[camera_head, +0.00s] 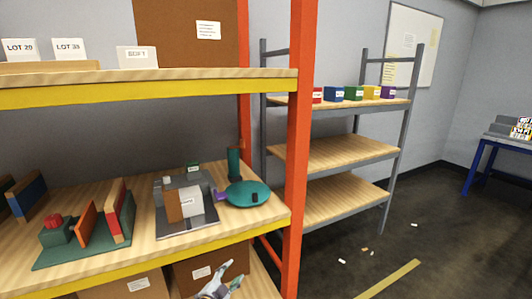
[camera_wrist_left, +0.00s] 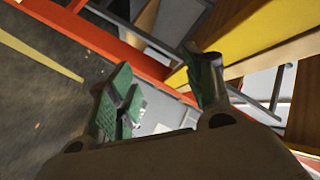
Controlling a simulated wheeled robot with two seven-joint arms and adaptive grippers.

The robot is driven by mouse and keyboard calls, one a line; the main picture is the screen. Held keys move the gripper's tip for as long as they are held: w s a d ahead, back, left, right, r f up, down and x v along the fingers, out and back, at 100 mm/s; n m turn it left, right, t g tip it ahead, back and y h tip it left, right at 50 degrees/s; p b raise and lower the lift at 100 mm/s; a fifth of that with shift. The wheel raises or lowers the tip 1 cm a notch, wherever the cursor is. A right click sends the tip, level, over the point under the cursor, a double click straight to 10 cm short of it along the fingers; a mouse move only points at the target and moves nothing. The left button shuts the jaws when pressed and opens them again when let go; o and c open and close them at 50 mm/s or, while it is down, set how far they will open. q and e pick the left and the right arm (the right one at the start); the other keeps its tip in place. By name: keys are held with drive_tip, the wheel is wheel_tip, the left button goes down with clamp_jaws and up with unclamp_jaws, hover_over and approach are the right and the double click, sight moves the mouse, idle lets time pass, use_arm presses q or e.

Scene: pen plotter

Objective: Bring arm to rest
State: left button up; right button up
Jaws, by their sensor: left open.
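Most of the left arm is out of the head view. My right gripper is not in view.
The lower shelf (camera_head: 95,271) holds a grey device on a plate (camera_head: 187,232), a teal round dish (camera_head: 248,193) and a green stand with boards (camera_head: 75,255). Cardboard boxes (camera_head: 130,288) sit below. A grey rack (camera_head: 330,155) stands behind. Open floor lies at the right.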

use_arm(q)
drive_tip(key=s+a+f+n+g+y, duration=0.4)
drive_tip(key=s+f, duration=0.3)
drive_tip(key=f, duration=0.6)
drive_tip(key=s+a+f+n+g+y, duration=0.1)
drive_tip(key=s+a+f+n+g, duration=0.15)
drive_tip(key=s+f, duration=0.65)
drive_tip(key=s+a+f+n+g, duration=0.1)
drive_tip(key=s+f+n+g, duration=0.15)
drive_tip(key=s+f, duration=0.75)
drive_tip(key=s+a+f+n+g+y, duration=0.1)
drive_tip(key=s+a+f+n+g, duration=0.2)
drive_tip(key=s, duration=1.2)
drive_tip(key=s+a+r+g+p, duration=0.1)
drive_tip(key=s+r+p, duration=0.4)
drive_tip(key=s+p, duration=0.4)
drive_tip(key=s+a+r+m+g+p, duration=0.1)
drive_tip(key=s+r+p, duration=0.5)
drive_tip(key=p, duration=1.2)
drive_tip(key=s, duration=0.4)
drive_tip(key=shift+a+r, duration=0.3)
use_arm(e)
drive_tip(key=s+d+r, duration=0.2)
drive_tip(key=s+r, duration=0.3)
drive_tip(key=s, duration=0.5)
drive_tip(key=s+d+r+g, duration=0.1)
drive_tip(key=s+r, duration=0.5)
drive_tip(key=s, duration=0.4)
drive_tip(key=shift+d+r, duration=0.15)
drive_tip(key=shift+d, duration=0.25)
